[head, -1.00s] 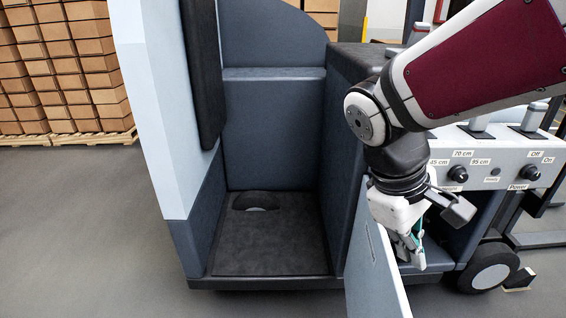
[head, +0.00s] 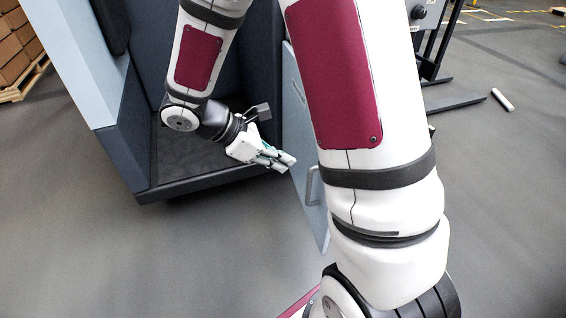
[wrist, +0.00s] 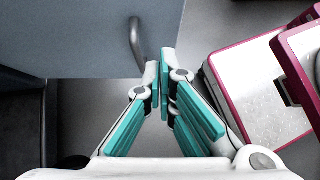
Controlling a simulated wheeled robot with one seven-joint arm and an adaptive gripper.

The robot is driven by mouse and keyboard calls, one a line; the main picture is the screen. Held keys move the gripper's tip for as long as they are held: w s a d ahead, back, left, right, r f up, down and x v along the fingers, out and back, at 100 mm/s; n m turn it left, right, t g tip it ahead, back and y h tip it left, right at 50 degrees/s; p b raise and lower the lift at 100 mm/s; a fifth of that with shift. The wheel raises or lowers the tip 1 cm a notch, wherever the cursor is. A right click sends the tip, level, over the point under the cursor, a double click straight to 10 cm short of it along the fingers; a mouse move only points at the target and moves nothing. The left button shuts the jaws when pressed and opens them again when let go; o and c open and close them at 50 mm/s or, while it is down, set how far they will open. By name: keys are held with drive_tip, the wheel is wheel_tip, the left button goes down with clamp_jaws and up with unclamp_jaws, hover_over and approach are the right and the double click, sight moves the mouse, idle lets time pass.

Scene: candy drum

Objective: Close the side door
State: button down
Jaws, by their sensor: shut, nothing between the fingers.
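The side door (head: 309,208) is a light blue-grey panel standing open, sticking out from the vehicle's right side. In the wrist view the door (wrist: 85,35) fills the upper left. There the handle (wrist: 136,45) hangs just left of and above my shut gripper (wrist: 165,62). I cannot tell whether the tips touch the door.
The vehicle's dark cab floor (head: 175,165) and its light blue side panel (head: 75,65) lie left of my gripper. Stacked boxes (head: 20,45) stand far left. Grey floor (head: 220,240) is clear in front. A small pale cylinder (head: 502,100) lies at far right.

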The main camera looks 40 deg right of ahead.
sight(314, 170)
drive_tip(key=b+x, duration=0.1)
drive_tip(key=x, duration=0.2)
drive_tip(key=d+r+b+x, duration=0.1)
drive_tip(key=x, duration=0.2)
drive_tip(key=b+x, duration=0.1)
drive_tip(key=x, duration=0.2)
drive_tip(key=shift+s+d, duration=0.35)
drive_tip(key=shift+d, duration=0.1)
drive_tip(key=shift+s+d+r, duration=0.1)
drive_tip(key=shift+s+d, duration=0.1)
drive_tip(key=shift+d, duration=0.25)
drive_tip(key=shift+d, duration=0.1)
